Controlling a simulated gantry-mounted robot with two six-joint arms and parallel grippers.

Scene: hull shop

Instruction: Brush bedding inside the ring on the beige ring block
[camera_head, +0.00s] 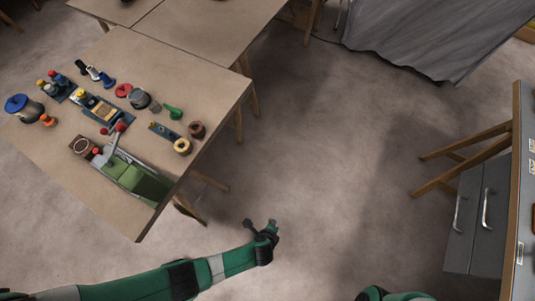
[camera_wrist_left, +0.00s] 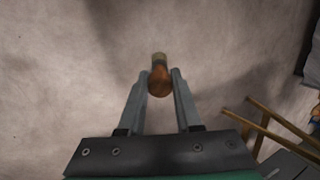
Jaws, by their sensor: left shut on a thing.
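My left gripper (camera_head: 262,226) is out over the floor, right of the workbench and away from it. In the left wrist view its two fingers (camera_wrist_left: 161,82) are shut on a small brown wooden-looking piece with a tan end (camera_wrist_left: 159,74), perhaps the brush; its tip is hard to make out. On the bench, a brown block with a pale ring on top (camera_head: 84,146) sits by the green device. A beige block (camera_head: 103,110) lies in a blue tray. I cannot tell for sure which is the beige ring block. My right gripper is out of view.
The workbench (camera_head: 215,85) holds a green device with a red-knobbed lever (camera_head: 140,180), a yellow ring piece (camera_head: 182,146), a blue-lidded pot (camera_head: 22,107) and several small parts. A grey cabinet (camera_head: 480,215) stands right. The floor between is clear.

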